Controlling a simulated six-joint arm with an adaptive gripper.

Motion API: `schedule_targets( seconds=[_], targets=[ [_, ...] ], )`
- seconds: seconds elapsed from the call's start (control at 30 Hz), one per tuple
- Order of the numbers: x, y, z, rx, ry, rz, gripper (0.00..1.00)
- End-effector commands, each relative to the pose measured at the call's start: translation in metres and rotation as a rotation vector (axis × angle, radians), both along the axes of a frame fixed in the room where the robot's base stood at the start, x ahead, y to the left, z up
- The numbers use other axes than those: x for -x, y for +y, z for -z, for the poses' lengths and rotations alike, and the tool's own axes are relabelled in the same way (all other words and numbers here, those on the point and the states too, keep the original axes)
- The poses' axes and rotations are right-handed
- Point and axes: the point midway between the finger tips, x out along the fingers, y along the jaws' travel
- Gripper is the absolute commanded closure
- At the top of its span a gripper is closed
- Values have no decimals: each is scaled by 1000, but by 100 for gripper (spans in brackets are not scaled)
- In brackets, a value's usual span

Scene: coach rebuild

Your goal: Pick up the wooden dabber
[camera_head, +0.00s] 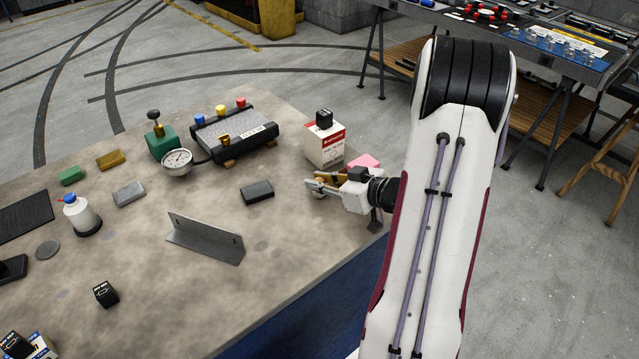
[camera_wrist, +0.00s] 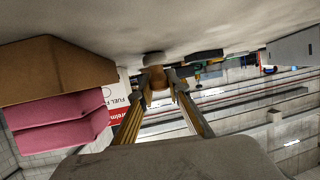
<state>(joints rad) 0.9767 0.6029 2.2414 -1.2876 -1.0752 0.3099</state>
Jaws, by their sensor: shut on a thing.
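The wooden dabber (camera_wrist: 157,82) shows in the wrist view as a small brown handle with a pale, rounded end against the tabletop. It is between the tips of my gripper (camera_wrist: 160,88), whose fingers are shut on it. In the head view, my gripper (camera_head: 312,186) is low over the table's right edge, in front of the white and red box. The dabber is mostly hidden there by the fingers. I cannot tell whether its pale end touches the table.
A brown block (camera_wrist: 55,70) and a pink block (camera_wrist: 60,122) lie close beside my gripper. The white and red box (camera_head: 324,148) stands behind it, with a small black box (camera_head: 324,118) on top. A dark block (camera_head: 257,192) and a metal angle (camera_head: 205,239) lie to the left.

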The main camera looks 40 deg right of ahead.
Motion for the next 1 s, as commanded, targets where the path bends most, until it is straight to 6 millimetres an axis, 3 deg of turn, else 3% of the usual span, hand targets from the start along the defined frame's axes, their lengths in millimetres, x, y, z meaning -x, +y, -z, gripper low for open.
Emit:
schedule_targets(
  seconds=[0.27, 0.8, 1.0],
  targets=[
    [0, 0, -17, 2, -1, 1, 100],
    [0, 0, -78, 3, -2, 1, 100],
    [0, 0, -93, 2, -1, 0, 100]
  ],
)
